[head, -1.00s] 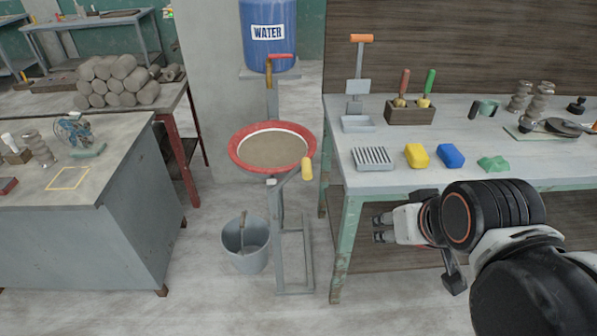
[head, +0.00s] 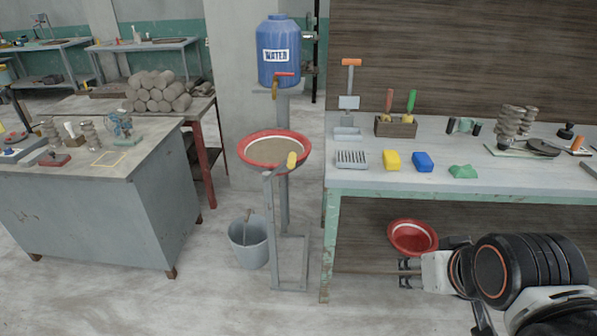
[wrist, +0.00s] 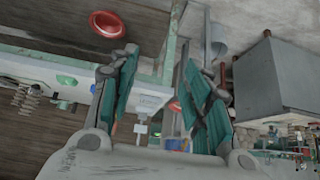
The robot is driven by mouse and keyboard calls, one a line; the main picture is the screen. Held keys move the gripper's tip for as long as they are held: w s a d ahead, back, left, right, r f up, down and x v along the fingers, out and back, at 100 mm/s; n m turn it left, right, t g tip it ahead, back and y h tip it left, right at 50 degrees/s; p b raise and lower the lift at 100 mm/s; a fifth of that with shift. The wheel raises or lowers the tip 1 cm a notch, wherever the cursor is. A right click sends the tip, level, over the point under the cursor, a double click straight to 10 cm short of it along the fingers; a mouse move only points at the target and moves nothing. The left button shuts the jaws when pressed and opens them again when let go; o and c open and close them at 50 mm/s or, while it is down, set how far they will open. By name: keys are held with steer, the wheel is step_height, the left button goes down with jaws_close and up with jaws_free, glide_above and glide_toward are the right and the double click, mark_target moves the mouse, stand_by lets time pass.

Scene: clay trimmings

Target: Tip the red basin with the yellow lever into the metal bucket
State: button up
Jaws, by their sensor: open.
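The red basin (head: 250,158) with a white inner band sits level on a grey metal stand, holding brownish contents. The yellow lever (head: 292,160) is the grip on the stand's arm at the basin's front right. The metal bucket (head: 248,243) stands on the floor to the left of the stand's foot, below the basin. My gripper (head: 405,273) is in front of the right workbench, well right of the basin and lower than it. In the wrist view my gripper (wrist: 170,95) has its teal-padded fingers spread apart, with nothing between them.
The right workbench (head: 345,190) has a green frame and carries tools and coloured blocks. A second red basin (head: 413,237) is under it. A blue water barrel (head: 280,50) with a tap is behind the stand. A grey cabinet (head: 90,215) stands left. Floor in front is clear.

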mark_target(291, 166)
steer(key=w+a+r+m+t+y+p, duration=0.15)
steer(key=w+a+r+m+t, duration=0.3)
steer(key=w, duration=0.65)
steer(key=w+a+r+m+t+y+p, duration=0.15)
steer(key=w+a+r+m, duration=0.4)
steer(key=w, duration=0.65)
steer(key=w+a+r+m+t+y+p, duration=0.1)
steer(key=w+a+r+m+t+y, duration=0.15)
steer(key=w+a+r+t, duration=0.6)
steer(key=w+a+f+m+g+h, duration=0.1)
steer(key=w+a+f+m+h, duration=0.1)
steer(key=w+f+m, duration=0.4)
steer(key=w+a+f+m+g+h, duration=0.2)
steer(key=w+a+f+m, duration=0.15)
steer(key=f+m, duration=0.5)
steer(key=a+f+m+h, duration=0.2)
steer(key=a+f+m, duration=0.1)
steer(key=f+m, duration=1.15)
steer(key=w+f+n+b, duration=0.1)
steer(key=w, duration=0.3)
steer(key=w+n+b, duration=0.1)
steer(key=w, duration=0.4)
steer(key=w+f+n+b, duration=0.1)
steer(key=w, duration=0.3)
steer(key=shift+w+d+f+g+b, duration=0.15)
steer(key=shift+d+f+g+b, duration=0.1)
steer(key=shift+f+g+b, duration=0.1)
jaws_close()
